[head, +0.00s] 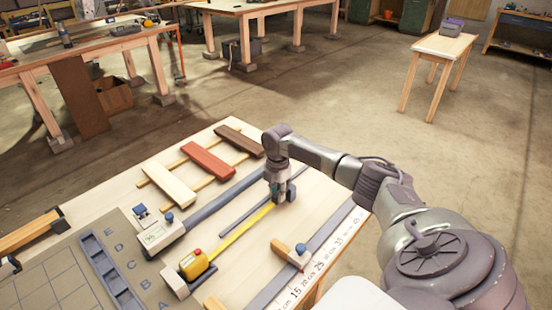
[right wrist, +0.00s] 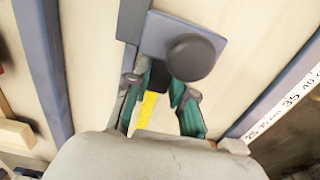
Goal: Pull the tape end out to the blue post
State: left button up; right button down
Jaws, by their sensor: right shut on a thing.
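The yellow tape measure (head: 194,264) sits at the near end of the bench, against a pale block. Its yellow tape (head: 240,233) is drawn out in a straight line toward the upper right. In the right wrist view, the yellow tape (right wrist: 148,108) shows between the green-lined fingers (right wrist: 160,85). The blue-grey post (right wrist: 191,57), a round knob on a flat block, is right by the fingertips; in the head view it stands (head: 290,191) just right of the gripper. I cannot tell whether they touch. My left gripper is not in view.
A thin grey rod (head: 248,208) and a blue-grey rail (head: 225,197) lie left of the tape. Coloured laths (head: 208,159) rest at the back.

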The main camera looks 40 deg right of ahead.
aim_at(277, 194)
jog(key=c, duration=1)
grip_release()
jog(key=shift+o, duration=0.2)
notch_tip(277, 194, up, 12)
